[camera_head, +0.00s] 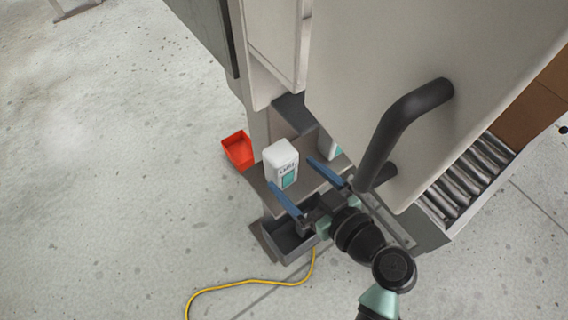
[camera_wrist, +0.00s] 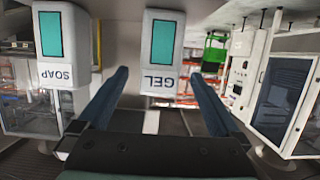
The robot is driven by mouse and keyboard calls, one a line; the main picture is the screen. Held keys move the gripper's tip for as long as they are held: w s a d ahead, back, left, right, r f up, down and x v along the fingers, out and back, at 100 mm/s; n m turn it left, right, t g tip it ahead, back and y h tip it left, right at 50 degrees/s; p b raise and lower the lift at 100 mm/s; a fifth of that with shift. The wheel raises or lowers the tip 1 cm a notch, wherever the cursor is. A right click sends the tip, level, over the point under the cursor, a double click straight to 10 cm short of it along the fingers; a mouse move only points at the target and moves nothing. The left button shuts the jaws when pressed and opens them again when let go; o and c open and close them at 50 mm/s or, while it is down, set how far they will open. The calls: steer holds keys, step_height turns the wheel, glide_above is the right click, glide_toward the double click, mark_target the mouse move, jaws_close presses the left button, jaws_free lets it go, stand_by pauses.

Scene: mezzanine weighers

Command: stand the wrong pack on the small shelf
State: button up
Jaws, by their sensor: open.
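My gripper (camera_head: 289,171) is open, its two blue fingers pointing at a white pack with a teal label (camera_head: 281,157). A second white pack reads SOAP (camera_wrist: 58,74) and is at the left there. In the head view this other pack (camera_head: 332,149) is mostly hidden behind the machine panel. The packs stand on a grey-brown ledge (camera_head: 258,181). I cannot tell whether this is the small shelf.
A red bin (camera_head: 238,150) is left of the ledge. A dark grey open tray (camera_head: 285,243) sits below my gripper. A large panel with a black handle (camera_head: 405,115) rises close on the right, beside a roller conveyor (camera_head: 466,178). A yellow cable (camera_head: 240,285) crosses the floor.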

steer(key=v, duration=0.6)
steer(key=shift+b, duration=0.3)
steer(key=shift+s, duration=0.15)
